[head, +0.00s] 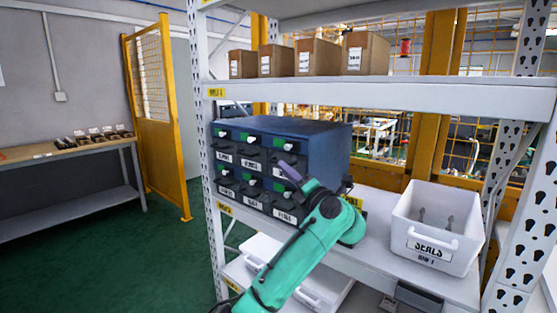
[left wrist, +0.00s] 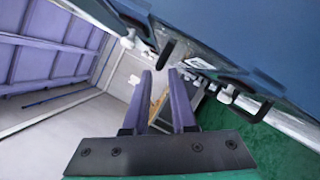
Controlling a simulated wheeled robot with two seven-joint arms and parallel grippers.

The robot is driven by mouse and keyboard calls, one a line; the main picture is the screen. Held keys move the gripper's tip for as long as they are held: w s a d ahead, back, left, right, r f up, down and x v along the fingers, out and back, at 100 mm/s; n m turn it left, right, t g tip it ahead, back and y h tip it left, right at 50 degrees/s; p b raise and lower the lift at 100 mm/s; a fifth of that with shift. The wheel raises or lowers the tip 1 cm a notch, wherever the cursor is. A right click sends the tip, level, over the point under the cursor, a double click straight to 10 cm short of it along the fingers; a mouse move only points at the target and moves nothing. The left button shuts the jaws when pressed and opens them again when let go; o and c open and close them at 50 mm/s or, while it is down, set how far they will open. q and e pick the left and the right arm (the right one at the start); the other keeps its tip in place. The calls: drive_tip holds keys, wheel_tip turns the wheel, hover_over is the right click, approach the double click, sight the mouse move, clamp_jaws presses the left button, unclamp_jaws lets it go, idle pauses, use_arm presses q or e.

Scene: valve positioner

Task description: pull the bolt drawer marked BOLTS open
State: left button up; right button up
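A blue cabinet (head: 325,150) of small dark drawers stands on the middle shelf in the head view. The labels are too small to tell surely which reads BOLTS. My left gripper (head: 289,172) has its purple fingers in front of the right-hand drawers and hides part of them. In the left wrist view my left gripper (left wrist: 162,72) is open, with a clear gap and nothing between the fingers. A dark drawer handle (left wrist: 167,49) shows just beyond the fingertips, apart from them. My right gripper is not in view.
A white bin marked SEALS (head: 433,228) stands on the same shelf to the right. Cardboard boxes (head: 316,57) line the shelf above. The perforated shelf post (head: 203,150) rises close to the cabinet's left side. A workbench (head: 70,150) stands far left, with open green floor between.

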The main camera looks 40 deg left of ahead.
use_arm(q)
drive_tip(key=x, duration=0.4)
drive_tip(key=shift+w+a+r+p, duration=0.1)
drive_tip(key=shift+a+r+p, duration=0.05)
drive_tip(key=shift+a+p, duration=0.2)
clamp_jaws()
idle(1.0)
